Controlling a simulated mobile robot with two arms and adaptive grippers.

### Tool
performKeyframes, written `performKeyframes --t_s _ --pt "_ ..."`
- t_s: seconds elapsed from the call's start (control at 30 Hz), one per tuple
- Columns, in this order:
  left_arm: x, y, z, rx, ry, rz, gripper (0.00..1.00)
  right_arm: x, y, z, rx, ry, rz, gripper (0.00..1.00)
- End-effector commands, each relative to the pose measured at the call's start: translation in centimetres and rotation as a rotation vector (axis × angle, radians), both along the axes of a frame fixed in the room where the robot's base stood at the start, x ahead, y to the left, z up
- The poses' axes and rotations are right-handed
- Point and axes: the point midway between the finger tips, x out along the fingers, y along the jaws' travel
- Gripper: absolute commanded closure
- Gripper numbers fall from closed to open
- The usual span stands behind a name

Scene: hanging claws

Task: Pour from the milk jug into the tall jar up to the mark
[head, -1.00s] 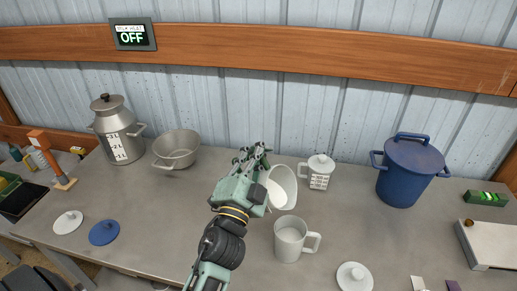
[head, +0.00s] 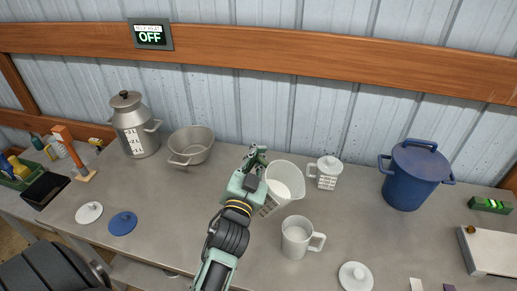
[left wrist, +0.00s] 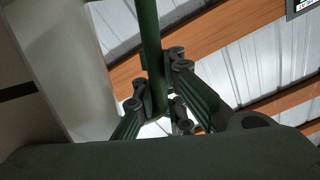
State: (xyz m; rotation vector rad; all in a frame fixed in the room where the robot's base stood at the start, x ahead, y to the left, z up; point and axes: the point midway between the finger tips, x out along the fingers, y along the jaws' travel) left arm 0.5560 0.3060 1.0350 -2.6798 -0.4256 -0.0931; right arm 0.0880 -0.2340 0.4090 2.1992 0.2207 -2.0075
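My left gripper (head: 256,160) is at the left side of a white jug (head: 278,190) with dark scale marks and appears shut on it. The grip itself is mostly hidden. The jug leans slightly, its open mouth showing white milk inside. In the left wrist view the gripper's dark green fingers (left wrist: 165,95) are close beside a pale curved wall (left wrist: 75,70). A white mug-shaped jug (head: 297,238) with a handle stands upright just below the held jug. I cannot tell for sure which vessel is the tall jar. My right gripper is out of view.
A lidded metal can (head: 134,125) with litre marks and a metal pot (head: 190,147) stand at left. Loose lids (head: 122,223) lie on the table. A sign (head: 150,35) reads OFF.

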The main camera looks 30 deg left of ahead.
Motion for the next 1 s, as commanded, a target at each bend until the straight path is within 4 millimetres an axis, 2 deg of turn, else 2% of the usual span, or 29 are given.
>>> performKeyframes --t_s 0.4,0.8,1.0 --pt "0.1 0.4 -3.1 -0.32 0.038 -0.001 1.0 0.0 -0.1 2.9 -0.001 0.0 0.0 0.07" --pt "0.2 -0.1 -4.8 -0.452 0.048 0.0 1.0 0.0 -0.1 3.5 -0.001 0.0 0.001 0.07" --pt "0.2 -0.1 -4.9 -0.464 0.048 0.0 1.0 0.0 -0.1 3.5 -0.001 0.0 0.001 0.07"
